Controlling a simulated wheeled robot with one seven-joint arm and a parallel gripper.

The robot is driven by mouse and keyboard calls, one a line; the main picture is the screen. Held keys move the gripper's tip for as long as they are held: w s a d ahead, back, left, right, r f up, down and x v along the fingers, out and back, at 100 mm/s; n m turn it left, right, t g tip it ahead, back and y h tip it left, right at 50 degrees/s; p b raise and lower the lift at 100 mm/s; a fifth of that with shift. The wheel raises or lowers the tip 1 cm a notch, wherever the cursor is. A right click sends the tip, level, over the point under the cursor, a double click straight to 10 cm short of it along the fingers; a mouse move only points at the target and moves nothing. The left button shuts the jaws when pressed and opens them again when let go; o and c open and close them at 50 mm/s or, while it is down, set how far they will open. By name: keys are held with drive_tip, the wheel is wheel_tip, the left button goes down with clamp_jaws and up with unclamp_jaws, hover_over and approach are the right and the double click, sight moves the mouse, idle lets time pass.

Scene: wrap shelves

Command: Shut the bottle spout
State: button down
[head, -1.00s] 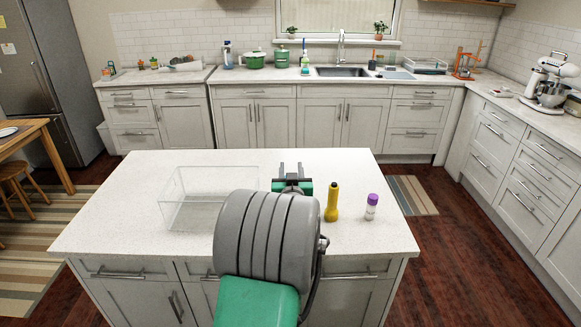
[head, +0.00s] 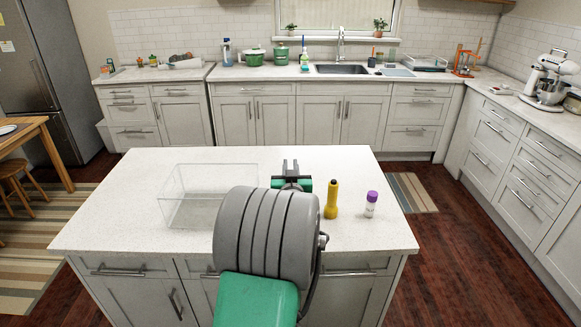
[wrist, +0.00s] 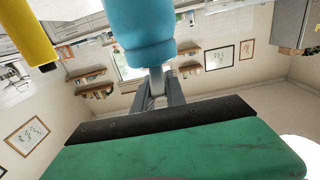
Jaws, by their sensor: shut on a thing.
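A light blue bottle (wrist: 137,35) shows in the wrist view, close to the camera at the top. My gripper (wrist: 158,88) is behind its lower end, with its grey fingers close together and shut on it. In the head view my gripper (head: 290,168) is over the middle of the island counter, mostly behind my grey wrist. The bottle is hidden there.
A clear bin (head: 185,213) stands left.

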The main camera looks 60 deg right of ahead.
drive_tip(key=shift+f+b, duration=0.15)
drive_tip(key=shift+b, duration=0.15)
drive_tip(key=f+b, duration=0.1)
drive_tip(key=b, duration=0.3)
drive_tip(key=shift+a+h, duration=0.1)
drive_tip(key=shift+h, duration=0.3)
drive_tip(key=b, duration=0.4)
drive_tip(key=t+h+b, duration=0.1)
drive_tip(key=b, duration=0.3)
drive_tip(key=shift+s+a+f, duration=0.15)
drive_tip(key=shift+f, duration=0.25)
drive_tip(key=h+b, duration=0.1)
drive_tip(key=b, duration=0.4)
drive_tip(key=t+h+b, duration=0.1)
drive_tip(key=b, duration=0.5)
drive_tip(key=shift+s+a+h, duration=0.1)
drive_tip(key=shift+a+h, duration=0.15)
drive_tip(key=shift+h, duration=0.15)
drive_tip(key=b, duration=0.3)
drive_tip(key=shift+r+t+h, duration=0.25)
drive_tip(key=shift+t+h, duration=0.05)
drive_tip(key=shift+h, duration=0.1)
drive_tip(key=shift+b, duration=0.35)
drive_tip(key=shift+r, duration=0.2)
drive_tip(key=c, duration=1.4)
unclamp_jaws()
